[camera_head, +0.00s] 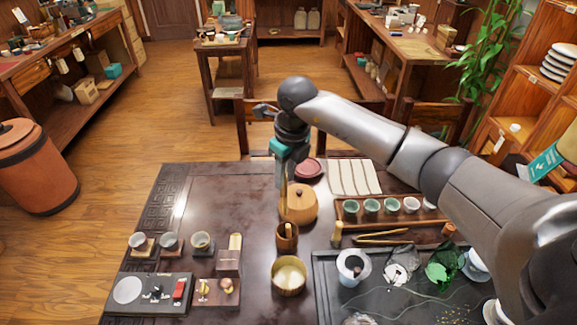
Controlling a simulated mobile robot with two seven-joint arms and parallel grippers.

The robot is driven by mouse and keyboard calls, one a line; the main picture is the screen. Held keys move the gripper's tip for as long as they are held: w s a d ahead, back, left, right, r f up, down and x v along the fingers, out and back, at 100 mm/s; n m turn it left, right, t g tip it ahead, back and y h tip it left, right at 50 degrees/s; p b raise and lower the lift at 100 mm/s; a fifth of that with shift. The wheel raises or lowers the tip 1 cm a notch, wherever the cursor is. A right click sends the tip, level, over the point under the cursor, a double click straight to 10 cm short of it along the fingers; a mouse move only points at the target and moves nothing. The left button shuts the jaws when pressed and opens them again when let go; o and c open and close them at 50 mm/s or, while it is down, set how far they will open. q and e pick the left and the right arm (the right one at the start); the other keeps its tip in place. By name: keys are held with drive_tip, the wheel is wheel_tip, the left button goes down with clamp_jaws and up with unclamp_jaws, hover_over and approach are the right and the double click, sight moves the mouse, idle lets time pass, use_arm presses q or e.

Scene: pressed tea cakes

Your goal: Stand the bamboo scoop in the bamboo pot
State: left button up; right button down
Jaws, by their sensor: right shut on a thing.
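The bamboo scoop (283,196) is a thin, tan strip held upright below my right gripper (284,178). The gripper points down and is shut on it. A light, slim piece shows in the pot's mouth. The scoop's lower end is close to the pot's rim in the picture; I cannot tell whether it is above, behind or inside it. My left gripper is out of view.
A brass-coloured bowl (289,287) stands in front of the pot. A wooden tray with several cups (371,206) and a dark tea tray (325,283) lie to the right. Small cups on stands (170,243) are at left. The table's (215,200) left-back area is clear.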

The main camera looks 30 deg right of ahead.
wheel_tip(320, 180, down, 13)
drive_tip(key=b, duration=0.9)
drive_tip(key=shift+w+a+r, duration=0.15)
drive_tip(key=shift+w+a, duration=0.05)
drive_tip(key=shift+a, duration=0.15)
idle(0.4)
drive_tip(key=c, duration=0.6)
unclamp_jaws()
drive_tip(key=shift+o, duration=0.2)
wheel_tip(320, 180, up, 15)
drive_tip(key=s, duration=0.2)
drive_tip(key=shift+d+p, duration=0.35)
drive_tip(key=shift+d, duration=0.05)
drive_tip(key=shift+s+a, duration=0.1)
drive_tip(key=shift+s, duration=0.05)
